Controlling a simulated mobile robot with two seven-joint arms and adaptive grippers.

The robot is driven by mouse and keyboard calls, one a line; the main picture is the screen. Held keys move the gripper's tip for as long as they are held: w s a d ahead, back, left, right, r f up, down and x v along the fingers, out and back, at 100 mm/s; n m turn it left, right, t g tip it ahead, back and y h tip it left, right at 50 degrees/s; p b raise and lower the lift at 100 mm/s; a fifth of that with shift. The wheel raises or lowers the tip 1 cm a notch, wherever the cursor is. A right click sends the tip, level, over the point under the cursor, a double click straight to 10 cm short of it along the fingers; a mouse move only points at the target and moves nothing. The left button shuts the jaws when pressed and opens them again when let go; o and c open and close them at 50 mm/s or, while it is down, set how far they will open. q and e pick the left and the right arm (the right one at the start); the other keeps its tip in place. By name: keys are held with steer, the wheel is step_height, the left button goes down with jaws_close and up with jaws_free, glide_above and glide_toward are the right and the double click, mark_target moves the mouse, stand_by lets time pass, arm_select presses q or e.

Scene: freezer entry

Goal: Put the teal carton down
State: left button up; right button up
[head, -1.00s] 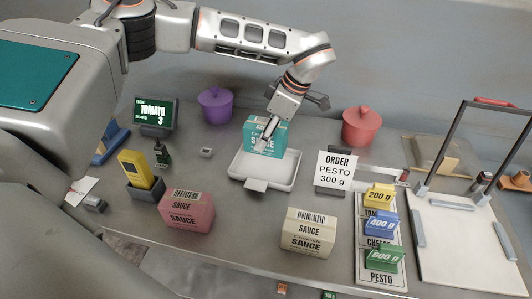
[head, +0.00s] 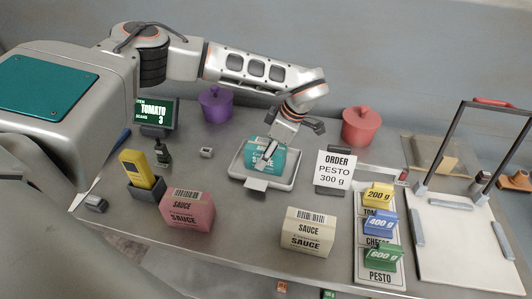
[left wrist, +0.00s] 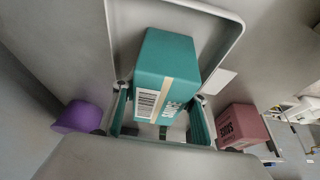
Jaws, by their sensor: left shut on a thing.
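The teal carton (head: 257,154) is within the outline of the white tray (head: 284,181) in the middle of the counter, slightly tilted in the picture. My left gripper (head: 269,153) reaches down from above and is shut on the carton. In the left wrist view, the gripper's fingers (left wrist: 160,112) press the two sides of the teal carton (left wrist: 167,62), with a barcode and a tan strip facing the camera. The tray's rim (left wrist: 232,42) shows beyond it. Whether the carton's underside touches the tray is hidden. My right gripper is not in view.
A pink carton (head: 187,210) and a cream carton (head: 308,232) stand in front. A purple pot (head: 215,105) and a red pot (head: 361,126) stand behind. An order sign (head: 335,170) is close at the tray's right. A screen (head: 155,111) reads TOMATO.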

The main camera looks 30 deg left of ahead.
arm_select(q)
steer(key=o, duration=1.2)
steer(key=shift+o, duration=0.2)
steer(key=b+v, duration=0.1)
steer(key=v, duration=1.1)
steer(key=shift+r, duration=0.15)
